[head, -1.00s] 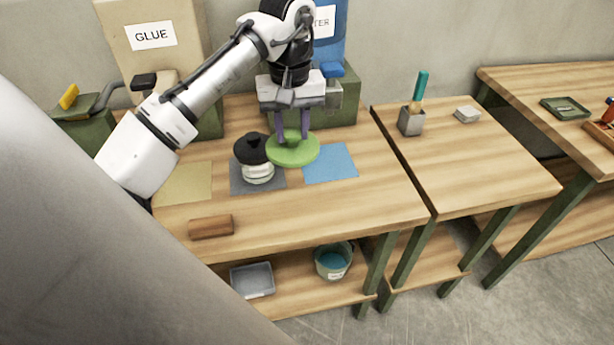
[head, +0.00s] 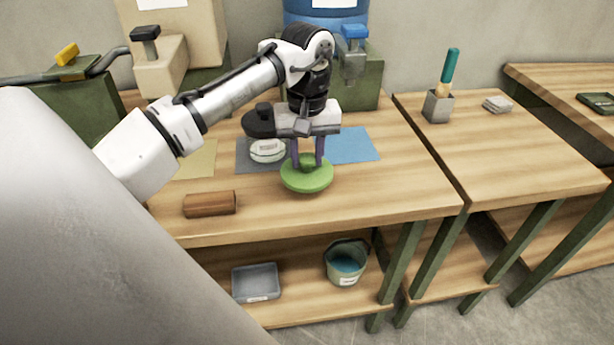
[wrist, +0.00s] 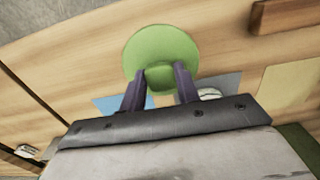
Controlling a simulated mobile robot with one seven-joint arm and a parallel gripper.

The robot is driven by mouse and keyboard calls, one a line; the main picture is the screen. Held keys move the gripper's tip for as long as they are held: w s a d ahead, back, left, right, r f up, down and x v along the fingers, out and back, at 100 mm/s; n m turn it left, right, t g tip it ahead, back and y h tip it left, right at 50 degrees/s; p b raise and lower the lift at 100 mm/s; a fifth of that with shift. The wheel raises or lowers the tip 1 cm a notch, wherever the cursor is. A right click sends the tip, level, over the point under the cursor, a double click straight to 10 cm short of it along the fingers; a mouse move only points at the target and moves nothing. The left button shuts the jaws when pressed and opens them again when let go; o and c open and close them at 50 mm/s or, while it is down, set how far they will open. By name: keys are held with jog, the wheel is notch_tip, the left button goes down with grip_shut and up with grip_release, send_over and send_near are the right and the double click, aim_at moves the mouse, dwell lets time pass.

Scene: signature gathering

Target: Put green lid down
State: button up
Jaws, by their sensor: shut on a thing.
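The round green lid (head: 306,180) is at the front middle of the workbench, in front of the blue mat. My gripper (head: 307,162) points down and is shut on the lid's knob. In the wrist view the lid (wrist: 160,52) shows beyond my two fingers (wrist: 160,82). I cannot tell whether the lid touches the bench top or hangs just above it.
The blue mat (head: 352,146) is bare. A brown block (head: 209,204) lies at the front left. Bare wood (head: 400,195) lies right of the lid.

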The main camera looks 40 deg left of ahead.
aim_at(307, 171)
jog(key=shift+f+b, duration=1.95)
jog(key=shift+f, duration=0.25)
jog(key=shift+f, duration=0.2)
jog(key=o, duration=0.9)
jog(key=shift+o, duration=0.2)
